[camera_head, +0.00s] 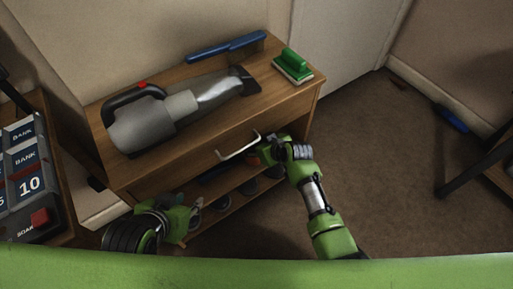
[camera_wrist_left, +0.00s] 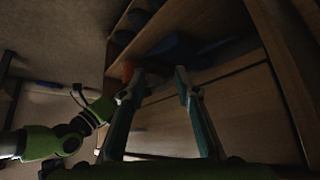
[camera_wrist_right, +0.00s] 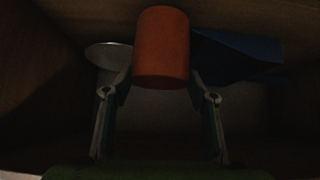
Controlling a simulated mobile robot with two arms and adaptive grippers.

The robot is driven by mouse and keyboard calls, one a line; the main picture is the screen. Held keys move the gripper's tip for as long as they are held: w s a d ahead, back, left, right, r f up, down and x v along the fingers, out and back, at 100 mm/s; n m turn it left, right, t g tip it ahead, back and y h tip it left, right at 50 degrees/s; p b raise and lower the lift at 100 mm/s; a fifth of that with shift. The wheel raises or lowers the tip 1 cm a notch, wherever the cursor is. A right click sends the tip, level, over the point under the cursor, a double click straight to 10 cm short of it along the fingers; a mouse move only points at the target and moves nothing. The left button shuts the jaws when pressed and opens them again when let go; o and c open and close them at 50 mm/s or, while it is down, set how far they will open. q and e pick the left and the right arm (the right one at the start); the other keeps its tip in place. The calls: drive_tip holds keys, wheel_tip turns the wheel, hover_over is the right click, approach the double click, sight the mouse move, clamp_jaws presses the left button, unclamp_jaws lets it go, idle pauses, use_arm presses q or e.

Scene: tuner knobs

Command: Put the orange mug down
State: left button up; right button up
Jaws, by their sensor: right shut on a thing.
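The orange mug (camera_wrist_right: 162,45) is between the fingertips of my right gripper (camera_wrist_right: 160,82) in the right wrist view, and the gripper is shut on it. It looks held inside a dark compartment; whether its base touches anything cannot be told. A bit of the mug (camera_wrist_left: 128,70) shows in the left wrist view. In the head view my right gripper (camera_head: 265,152) is at the front of the wooden cabinet and mostly hides the mug. My left gripper (camera_head: 192,222) is low at the cabinet's front left, and its fingers (camera_wrist_left: 158,88) are apart and empty in the left wrist view.
The wooden cabinet (camera_head: 255,112) carries a grey handheld vacuum (camera_head: 150,122), a blue long-handled tool (camera_head: 225,46) and a green brush (camera_head: 293,64). A pale handle (camera_head: 238,149) is at its front. In the compartment, a dark blue object (camera_wrist_right: 238,55) and a grey round-topped thing (camera_wrist_right: 108,54) flank the mug.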

drive_tip(key=shift+f, duration=0.4)
use_arm(q)
drive_tip(key=w, duration=0.1)
drive_tip(key=w+d+r+t, duration=0.1)
drive_tip(key=shift+w+r, duration=0.25)
drive_tip(key=shift+w, duration=0.05)
drive_tip(key=shift+w+f, duration=0.15)
drive_tip(key=shift+w, duration=0.3)
use_arm(e)
drive_tip(key=shift+f, duration=0.2)
use_arm(q)
drive_tip(key=shift+d+t, duration=0.1)
drive_tip(key=shift+t, duration=0.2)
use_arm(e)
drive_tip(key=o, duration=2)
drive_tip(key=shift+c, duration=0.2)
drive_tip(key=shift+r, duration=0.1)
